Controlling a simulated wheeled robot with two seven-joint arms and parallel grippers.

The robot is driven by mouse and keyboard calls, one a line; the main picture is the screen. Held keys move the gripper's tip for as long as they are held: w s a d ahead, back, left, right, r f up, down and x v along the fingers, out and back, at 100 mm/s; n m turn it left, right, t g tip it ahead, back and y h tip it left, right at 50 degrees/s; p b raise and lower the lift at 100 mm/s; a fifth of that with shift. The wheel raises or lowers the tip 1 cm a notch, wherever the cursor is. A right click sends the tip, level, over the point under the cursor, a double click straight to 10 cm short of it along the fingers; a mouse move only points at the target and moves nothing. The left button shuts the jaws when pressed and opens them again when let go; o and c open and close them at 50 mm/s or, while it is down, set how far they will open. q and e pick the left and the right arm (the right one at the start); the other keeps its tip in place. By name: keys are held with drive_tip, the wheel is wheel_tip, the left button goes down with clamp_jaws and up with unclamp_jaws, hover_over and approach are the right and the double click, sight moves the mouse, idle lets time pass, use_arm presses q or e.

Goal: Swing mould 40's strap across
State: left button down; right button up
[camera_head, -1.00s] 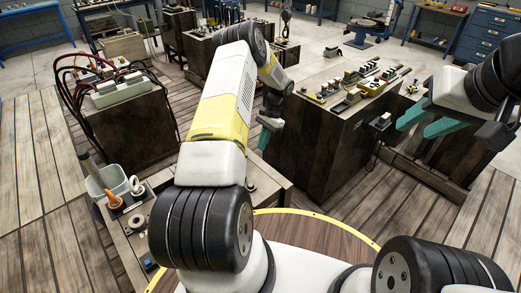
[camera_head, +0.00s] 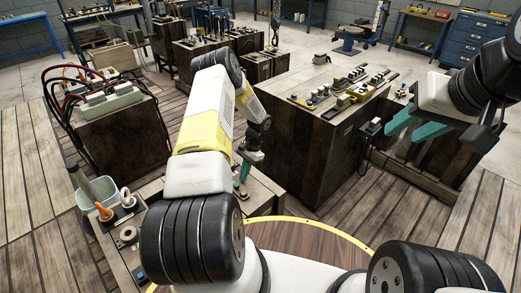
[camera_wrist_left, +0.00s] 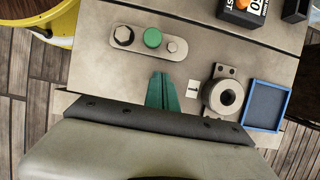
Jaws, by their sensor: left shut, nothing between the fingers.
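My left gripper (camera_head: 243,174) is low over the near wooden-sided mould block, by the block's top. In the left wrist view its teal fingers (camera_wrist_left: 162,92) are together and empty, above the pale top plate (camera_wrist_left: 100,72). Just beyond the fingertips lies a rounded metal strap (camera_wrist_left: 177,35) with a large dark bolt (camera_wrist_left: 123,34), a green knob (camera_wrist_left: 153,38) and a smaller bolt (camera_wrist_left: 171,47). I cannot tell whether the fingers touch the plate. No readable "40" marks this mould. My right gripper (camera_head: 414,127) is open and empty at the right.
Beside the fingers are a ring-shaped fitting (camera_wrist_left: 224,95) and a blue-framed dark panel (camera_wrist_left: 266,106). A black box with an orange label (camera_wrist_left: 243,10) stands at the plate's far edge. A larger block (camera_head: 320,140) with parts on top stands right of my left arm. A bucket (camera_head: 84,198) is at left.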

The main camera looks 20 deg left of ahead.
use_arm(q)
drive_tip(key=shift+s+a, duration=0.4)
drive_tip(key=shift+s, duration=0.35)
